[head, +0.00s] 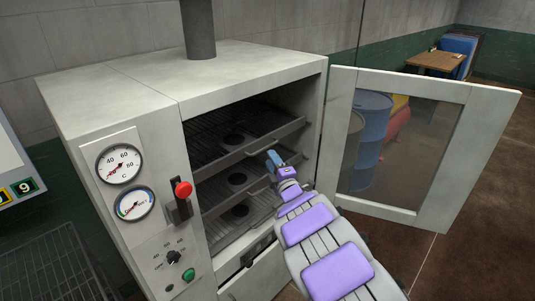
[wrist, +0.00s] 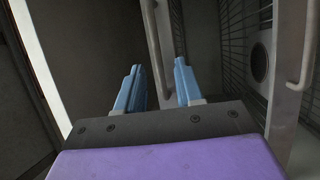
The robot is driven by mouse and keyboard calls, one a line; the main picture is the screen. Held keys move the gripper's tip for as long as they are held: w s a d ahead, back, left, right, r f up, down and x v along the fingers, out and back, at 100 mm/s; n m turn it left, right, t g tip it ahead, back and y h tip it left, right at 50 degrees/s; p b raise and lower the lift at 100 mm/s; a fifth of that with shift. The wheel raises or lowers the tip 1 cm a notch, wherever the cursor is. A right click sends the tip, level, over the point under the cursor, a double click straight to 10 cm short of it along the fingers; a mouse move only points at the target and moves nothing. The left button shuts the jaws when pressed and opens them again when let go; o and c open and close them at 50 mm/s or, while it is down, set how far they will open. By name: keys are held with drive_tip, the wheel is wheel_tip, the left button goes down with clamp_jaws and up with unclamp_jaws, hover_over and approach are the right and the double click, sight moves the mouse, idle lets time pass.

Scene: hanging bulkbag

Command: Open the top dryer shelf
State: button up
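The dryer (head: 120,85) is a pale cabinet with its glass door (head: 480,130) swung open to the right. The top shelf (head: 265,142) is a dark metal rack that sits inside the cabinet. My gripper (head: 272,158) is at the front of this shelf, near the middle of its front edge. In the wrist view my gripper (wrist: 158,85) has its two light-blue fingers apart. A metal bar handle (wrist: 153,40) shows between the fingers, against a shelf front. I cannot tell whether a finger touches it. My gripper hides part of the shelf front in the head view.
A lower shelf (head: 235,185) sits beneath, and another handle (wrist: 308,45) shows at the right of the wrist view. Gauges (head: 119,164) and a red-knobbed lever (head: 183,190) are on the dryer's front. A blue barrel (head: 370,135) shows through the door glass.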

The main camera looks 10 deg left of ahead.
drive_tip(key=x, duration=0.4)
drive_tip(key=shift+w+d+r+b, duration=0.15)
drive_tip(key=shift+w+d+b, duration=0.1)
drive_tip(key=shift+w+b, duration=0.2)
drive_tip(key=shift+w+a, duration=0.1)
drive_tip(key=shift+a, duration=0.65)
drive_tip(key=shift+d, duration=0.5)
clamp_jaws()
drive_tip(key=shift+a, duration=0.15)
